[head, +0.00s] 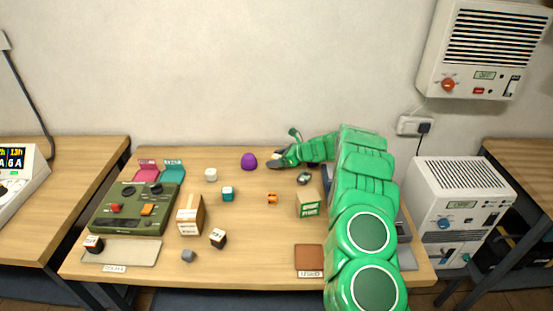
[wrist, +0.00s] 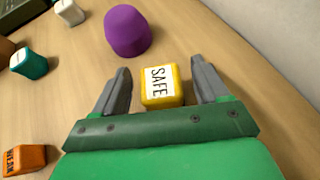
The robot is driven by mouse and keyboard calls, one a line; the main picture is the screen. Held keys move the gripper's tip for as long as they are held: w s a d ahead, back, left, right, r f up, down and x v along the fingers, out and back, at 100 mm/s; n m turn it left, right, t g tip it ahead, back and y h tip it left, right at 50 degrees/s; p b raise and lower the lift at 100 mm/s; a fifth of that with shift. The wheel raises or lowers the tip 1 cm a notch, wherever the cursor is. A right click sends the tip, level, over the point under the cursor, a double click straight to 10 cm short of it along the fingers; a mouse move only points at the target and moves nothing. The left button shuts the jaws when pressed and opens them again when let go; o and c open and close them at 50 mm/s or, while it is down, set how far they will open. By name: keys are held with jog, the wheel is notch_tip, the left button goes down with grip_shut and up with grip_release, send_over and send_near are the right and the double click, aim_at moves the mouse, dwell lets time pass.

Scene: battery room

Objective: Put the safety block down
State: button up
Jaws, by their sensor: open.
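The safety block (wrist: 160,86) is a yellow cube with a white label reading SAFE. In the wrist view it sits on the wooden table between the two fingers of my gripper (wrist: 160,92), with a visible gap on each side. The fingers are open and do not appear to grip it. In the head view my gripper (head: 279,158) is low over the back middle of the table (head: 300,175), to the right of a purple dome. The block is hard to make out there.
The purple dome (head: 249,161) stands close to the gripper. A white block (head: 211,174), a teal block (head: 228,193) and an orange piece (head: 272,198) lie nearby. A green control box (head: 138,208) fills the left side.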

jog(key=v, duration=1.2)
jog(key=s+a+r+n+g+h, duration=0.1)
jog(key=s+a+r+n+g, duration=0.2)
jog(key=s+r, duration=0.45)
jog(key=s+a+r+n+g+h, duration=0.1)
jog(key=s+a+r+n, duration=0.3)
jog(key=s, duration=0.7)
jog(key=s+a+r+n+g+h, duration=0.1)
jog(key=s+a+r+n+g, duration=0.1)
jog(key=s+r+n, duration=0.45)
jog(key=s+d+n+h, duration=0.2)
jog(key=s+d, duration=0.3)
jog(key=s, duration=0.8)
jog(key=s+d+r+n+h, duration=0.1)
jog(key=s+d+n+h, duration=0.2)
jog(key=s, duration=1)
jog(key=s+d+n+h, duration=0.3)
jog(key=s+d, duration=0.4)
jog(key=s, duration=0.6)
jog(key=shift+r+n+g, duration=0.2)
jog(key=shift+n+g, duration=0.1)
jog(key=shift+n, duration=0.25)
jog(key=shift+s+d, duration=0.1)
